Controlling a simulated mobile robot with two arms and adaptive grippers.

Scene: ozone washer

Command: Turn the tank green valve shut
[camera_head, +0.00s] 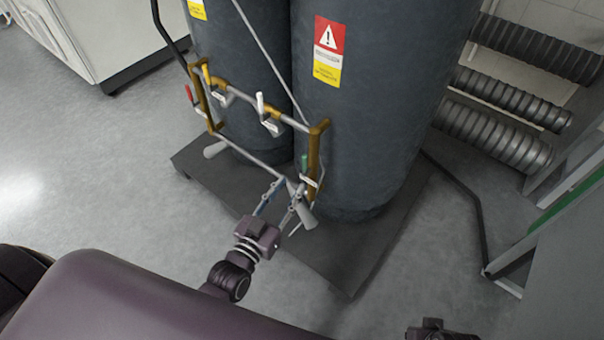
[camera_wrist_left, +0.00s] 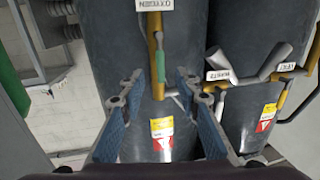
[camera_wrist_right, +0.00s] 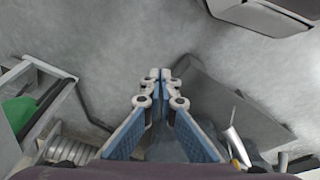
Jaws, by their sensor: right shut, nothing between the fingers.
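The green valve handle (camera_head: 304,162) sits on the brass pipe at the right end of the pipe frame, in front of the right tank (camera_head: 365,110). In the left wrist view the green handle (camera_wrist_left: 160,66) shows beyond and between my spread fingertips, below a white label. My left gripper (camera_head: 287,187) is open and reaches up to the pipe frame just below the handle. I cannot tell whether a finger touches it. My right gripper (camera_wrist_right: 161,76) is shut and empty, pointing at the floor. Only a bit of the right arm shows at the bottom of the head view.
A red handle (camera_head: 189,93), a yellow handle (camera_head: 206,74) and a white handle (camera_head: 260,104) sit on the same pipe frame. The tanks stand on a dark platform (camera_head: 350,265). Ribbed cylinders (camera_head: 495,135) are at the right. Open floor (camera_head: 90,170) lies at the left.

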